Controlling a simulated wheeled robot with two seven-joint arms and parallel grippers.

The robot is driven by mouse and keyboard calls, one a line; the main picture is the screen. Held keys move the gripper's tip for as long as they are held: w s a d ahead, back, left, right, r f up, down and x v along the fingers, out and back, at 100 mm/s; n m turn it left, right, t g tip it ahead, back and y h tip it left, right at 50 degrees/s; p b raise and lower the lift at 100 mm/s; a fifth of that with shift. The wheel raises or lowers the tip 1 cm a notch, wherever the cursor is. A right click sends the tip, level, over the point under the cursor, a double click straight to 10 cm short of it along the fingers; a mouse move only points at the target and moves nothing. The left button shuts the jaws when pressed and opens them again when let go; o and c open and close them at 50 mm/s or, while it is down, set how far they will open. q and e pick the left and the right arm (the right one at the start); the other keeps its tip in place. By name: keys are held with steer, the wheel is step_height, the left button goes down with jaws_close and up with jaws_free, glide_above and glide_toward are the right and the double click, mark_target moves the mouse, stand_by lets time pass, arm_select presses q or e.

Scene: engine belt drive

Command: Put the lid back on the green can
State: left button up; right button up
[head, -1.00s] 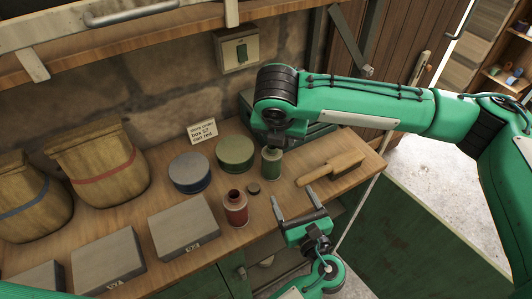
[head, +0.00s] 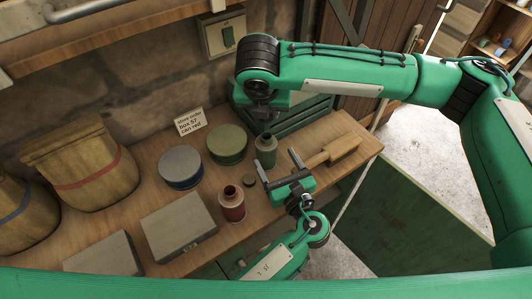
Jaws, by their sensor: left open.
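The green can (head: 266,153) stands upright on the bench, with a narrow neck and a dark top. A small dark round lid (head: 249,181) lies flat on the bench in front of it, to its left. My left gripper (head: 276,158) is open and empty. Its two fingers point away from me, and the tips are close to the front right of the green can; I cannot tell whether they touch it. The lid is outside the fingers, to their left.
A red can (head: 232,205) with an open neck stands left of my left gripper. A wooden brush (head: 335,150) lies close on its right. A blue round tin (head: 181,168), a green round tin (head: 228,145), grey boxes (head: 178,228) and sacks (head: 85,170) fill the left. A green box (head: 300,115) stands behind.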

mark_target(264, 139)
arm_select(q)
steer(key=x, duration=0.8)
steer(key=shift+w+a, duration=0.2)
steer(key=shift+w, duration=0.15)
steer(key=c, duration=1.5)
arm_select(e)
steer(key=shift+f, duration=2.45)
